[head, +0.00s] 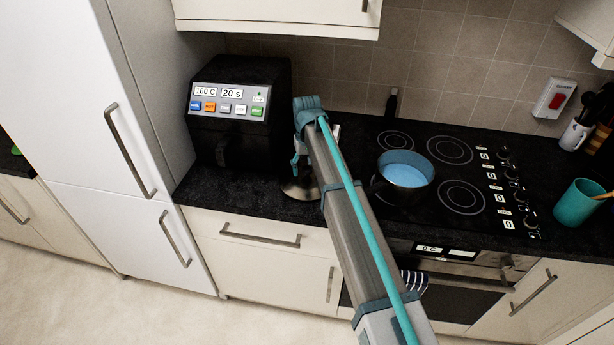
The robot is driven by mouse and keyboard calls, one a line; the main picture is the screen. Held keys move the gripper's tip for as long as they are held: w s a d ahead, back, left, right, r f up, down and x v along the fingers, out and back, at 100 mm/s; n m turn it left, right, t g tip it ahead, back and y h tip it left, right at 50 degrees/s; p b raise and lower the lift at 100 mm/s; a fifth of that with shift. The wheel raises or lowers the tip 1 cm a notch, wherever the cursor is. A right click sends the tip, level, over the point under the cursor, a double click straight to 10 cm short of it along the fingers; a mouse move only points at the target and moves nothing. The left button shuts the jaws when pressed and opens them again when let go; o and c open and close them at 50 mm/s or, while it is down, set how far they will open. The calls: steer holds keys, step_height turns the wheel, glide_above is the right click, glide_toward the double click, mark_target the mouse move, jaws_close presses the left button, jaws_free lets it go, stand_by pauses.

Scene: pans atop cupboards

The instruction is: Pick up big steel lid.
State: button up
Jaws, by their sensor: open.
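A round steel lid (297,192) lies on the dark counter, between the black air fryer and the hob. My arm reaches over it and hides much of its right side. My gripper (297,170) is open and sits just above the lid, pointing down. I cannot tell whether the fingers touch the lid or its knob. The fingertips are small and partly hidden.
The black air fryer (239,112) stands close on the left. A pot (405,170) with a blue inside sits on the hob (462,197) to the right. A teal cup (580,203) stands farther right. A wall cupboard (280,14) hangs above.

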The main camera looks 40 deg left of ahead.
steer(key=shift+f, duration=0.65)
jaws_close()
steer(key=shift+r, duration=0.1)
